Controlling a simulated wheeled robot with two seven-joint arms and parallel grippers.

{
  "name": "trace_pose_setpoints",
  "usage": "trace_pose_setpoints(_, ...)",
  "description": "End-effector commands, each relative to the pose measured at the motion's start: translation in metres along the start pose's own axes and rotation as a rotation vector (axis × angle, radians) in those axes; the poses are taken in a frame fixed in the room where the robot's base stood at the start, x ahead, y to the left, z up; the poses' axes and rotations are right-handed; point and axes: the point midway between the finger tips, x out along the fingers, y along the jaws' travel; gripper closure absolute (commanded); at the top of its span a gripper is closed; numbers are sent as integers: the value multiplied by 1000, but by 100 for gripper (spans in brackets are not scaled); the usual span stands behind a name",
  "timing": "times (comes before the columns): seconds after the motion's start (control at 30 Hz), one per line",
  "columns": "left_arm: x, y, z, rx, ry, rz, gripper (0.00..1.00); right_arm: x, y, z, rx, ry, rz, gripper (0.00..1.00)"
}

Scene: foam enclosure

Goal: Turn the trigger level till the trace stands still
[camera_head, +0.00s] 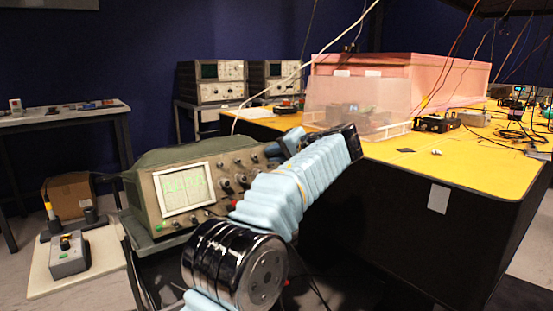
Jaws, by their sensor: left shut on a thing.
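The oscilloscope (152,205) stands left of centre on a cart, with a green cover on top. Its lit screen (185,188) shows a jagged green trace. Several knobs (225,182) sit right of the screen. My left arm, in a pale blue sleeve, crosses in front of the panel's right part. My left gripper (272,150) is at the panel's upper right end, shut on what appears to be the trigger level knob. The fingers and wrist hide that knob. My right gripper is not in view.
A yellow-topped bench (470,165) fills the right, with a pink foam enclosure (440,78), a clear panel (340,105) and loose cables. Two more instruments (220,82) stand behind. A grey box (68,255) lies on a board at lower left. Cables hang below the cart.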

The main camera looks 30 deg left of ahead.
Motion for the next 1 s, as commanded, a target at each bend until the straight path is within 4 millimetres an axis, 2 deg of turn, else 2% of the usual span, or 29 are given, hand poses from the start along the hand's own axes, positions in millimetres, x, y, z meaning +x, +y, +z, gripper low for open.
trace_pose_setpoints(0.4, 0, 1, 0, -187, -6, 14, 100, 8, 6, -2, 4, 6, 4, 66)
trace_pose_setpoints(0.97, 0, 0, 0, -214, -7, 16, 100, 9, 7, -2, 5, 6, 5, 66)
trace_pose_setpoints(1.0, 0, 0, 0, -213, -7, 16, 79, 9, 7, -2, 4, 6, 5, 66)
